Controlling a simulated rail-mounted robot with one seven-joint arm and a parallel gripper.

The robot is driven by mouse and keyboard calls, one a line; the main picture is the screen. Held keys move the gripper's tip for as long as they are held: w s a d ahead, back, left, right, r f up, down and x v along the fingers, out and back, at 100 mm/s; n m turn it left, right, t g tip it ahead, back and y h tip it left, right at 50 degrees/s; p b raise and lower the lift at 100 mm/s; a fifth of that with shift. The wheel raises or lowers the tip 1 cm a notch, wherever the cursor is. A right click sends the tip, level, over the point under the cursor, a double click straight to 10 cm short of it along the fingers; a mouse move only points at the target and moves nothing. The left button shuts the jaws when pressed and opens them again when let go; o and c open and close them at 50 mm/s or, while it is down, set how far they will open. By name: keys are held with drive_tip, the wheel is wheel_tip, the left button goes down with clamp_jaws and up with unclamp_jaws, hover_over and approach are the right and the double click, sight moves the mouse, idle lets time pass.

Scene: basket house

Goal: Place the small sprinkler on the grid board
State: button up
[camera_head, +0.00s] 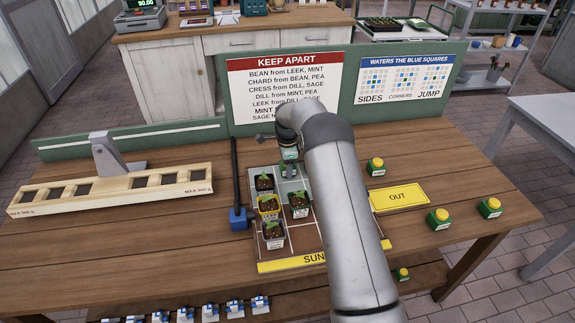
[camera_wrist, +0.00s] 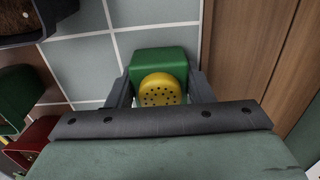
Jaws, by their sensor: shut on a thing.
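My gripper (camera_wrist: 160,92) is shut on a small sprinkler (camera_wrist: 160,67), a green block with a round yellow perforated top. One finger is on each side of it. In the wrist view the sprinkler is over the pale grey squares of the grid board (camera_wrist: 85,62), near the board's right edge; I cannot tell if it touches. In the head view the grid board (camera_head: 307,236) lies mid-table, partly hidden by my arm. My gripper (camera_head: 289,166) is at its far end, and the held sprinkler cannot be made out clearly there.
Several potted seedlings (camera_head: 273,235) stand on the board's left part. Other green-and-yellow sprinklers (camera_head: 376,166) stand on the right, near a yellow OUT plate (camera_head: 399,197). A blue-based post (camera_head: 238,217) and a wooden balance beam (camera_head: 108,193) are on the left. Signs (camera_head: 284,82) stand behind.

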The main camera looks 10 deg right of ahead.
drive_tip(key=shift+f, duration=0.15)
drive_tip(key=o, duration=0.8)
